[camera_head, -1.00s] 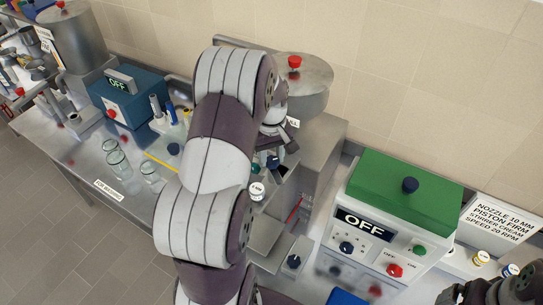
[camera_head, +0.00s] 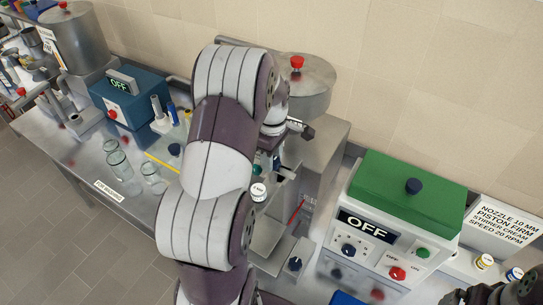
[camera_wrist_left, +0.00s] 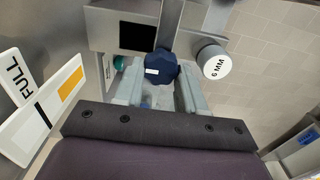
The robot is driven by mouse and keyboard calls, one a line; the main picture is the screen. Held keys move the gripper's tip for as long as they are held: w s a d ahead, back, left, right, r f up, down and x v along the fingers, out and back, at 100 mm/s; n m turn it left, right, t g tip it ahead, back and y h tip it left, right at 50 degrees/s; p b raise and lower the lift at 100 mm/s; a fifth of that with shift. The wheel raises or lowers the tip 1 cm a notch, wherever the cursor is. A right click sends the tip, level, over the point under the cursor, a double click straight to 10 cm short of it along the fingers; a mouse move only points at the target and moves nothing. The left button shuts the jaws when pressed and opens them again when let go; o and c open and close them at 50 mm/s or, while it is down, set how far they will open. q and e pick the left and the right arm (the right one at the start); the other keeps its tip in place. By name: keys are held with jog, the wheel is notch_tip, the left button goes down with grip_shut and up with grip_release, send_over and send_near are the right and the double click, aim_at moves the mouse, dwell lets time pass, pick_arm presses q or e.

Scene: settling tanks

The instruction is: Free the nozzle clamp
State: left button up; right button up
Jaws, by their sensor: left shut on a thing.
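The filling machine with a steel hopper (camera_head: 312,92) stands behind my left arm. In the left wrist view a dark blue faceted knob (camera_wrist_left: 160,66), which looks like the nozzle clamp, sits between the fingers of my left gripper (camera_wrist_left: 160,88), shut on it. A white-capped nozzle marked 6 MM (camera_wrist_left: 212,62) sits just right of the knob; it also shows in the head view (camera_head: 259,191). My left gripper (camera_head: 268,166) is partly hidden by my own arm in the head view. My right gripper (camera_head: 510,292) shows only in part at the lower right corner.
A control box with a green top (camera_head: 410,192) reads OFF. A sign (camera_head: 506,222) behind it reads nozzle 10 mm, piston firm, stirrer cream, speed 20 rpm. Two capped nozzles (camera_head: 484,262) stand near it. Glass jars (camera_head: 118,165) and a blue OFF box (camera_head: 128,95) are left.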

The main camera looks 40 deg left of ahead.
pick_arm(q)
jog(key=shift+w+r, duration=0.15)
jog(key=shift+r, duration=0.1)
jog(key=o, duration=0.8)
jog(key=shift+o, duration=1.3)
jog(key=shift+d, duration=0.15)
jog(key=shift+r+b, duration=0.15)
jog(key=shift+b, duration=0.15)
notch_tip(320, 180, up, 4)
jog(key=shift+f+b, duration=0.25)
jog(key=shift+b, duration=0.15)
notch_tip(320, 180, up, 9)
jog(key=p, duration=0.6)
